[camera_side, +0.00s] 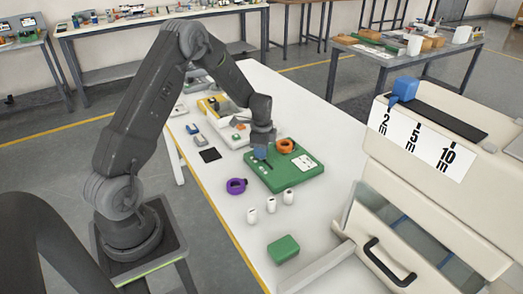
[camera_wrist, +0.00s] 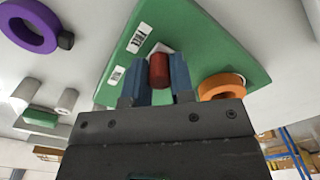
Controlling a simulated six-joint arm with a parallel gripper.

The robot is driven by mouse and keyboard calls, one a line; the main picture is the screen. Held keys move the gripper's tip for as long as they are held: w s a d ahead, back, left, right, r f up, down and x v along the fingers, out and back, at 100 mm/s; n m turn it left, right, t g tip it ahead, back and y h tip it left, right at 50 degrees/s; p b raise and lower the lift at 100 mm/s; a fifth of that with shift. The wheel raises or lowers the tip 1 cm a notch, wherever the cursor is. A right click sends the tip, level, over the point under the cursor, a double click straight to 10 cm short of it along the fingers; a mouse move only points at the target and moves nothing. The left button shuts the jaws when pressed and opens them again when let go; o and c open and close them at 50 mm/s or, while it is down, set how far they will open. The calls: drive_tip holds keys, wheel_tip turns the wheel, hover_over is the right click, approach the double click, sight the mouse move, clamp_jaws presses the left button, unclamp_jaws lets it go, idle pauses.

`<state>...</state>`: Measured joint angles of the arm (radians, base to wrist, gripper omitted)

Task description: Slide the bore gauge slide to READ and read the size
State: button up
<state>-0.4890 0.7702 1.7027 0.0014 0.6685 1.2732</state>
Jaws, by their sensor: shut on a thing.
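The green gauge board (camera_side: 270,181) lies on the white table and carries white labels and an orange ring (camera_side: 285,146). My gripper (camera_side: 261,152) is low over the board's left-back part. In the wrist view, its blue fingers (camera_wrist: 160,72) are shut on a red knob (camera_wrist: 159,68), seemingly the slide. The orange ring (camera_wrist: 222,86) shows right of the fingers. In the side view the knob is hidden by my gripper.
A purple ring (camera_side: 236,186), several white cylinders (camera_side: 270,205) and a green block (camera_side: 284,249) stand in front of the board. A dark square (camera_side: 210,155) lies to its left. A cream machine (camera_side: 430,190) marked 2, 5 and 10 m stands on the right.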

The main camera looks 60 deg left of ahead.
sight(271, 167)
clamp_jaws()
drive_tip(key=d, duration=0.5)
drive_tip(key=shift+d, duration=0.4)
drive_tip(key=o, duration=0.6)
unclamp_jaws()
drive_tip(key=shift+o, duration=0.3)
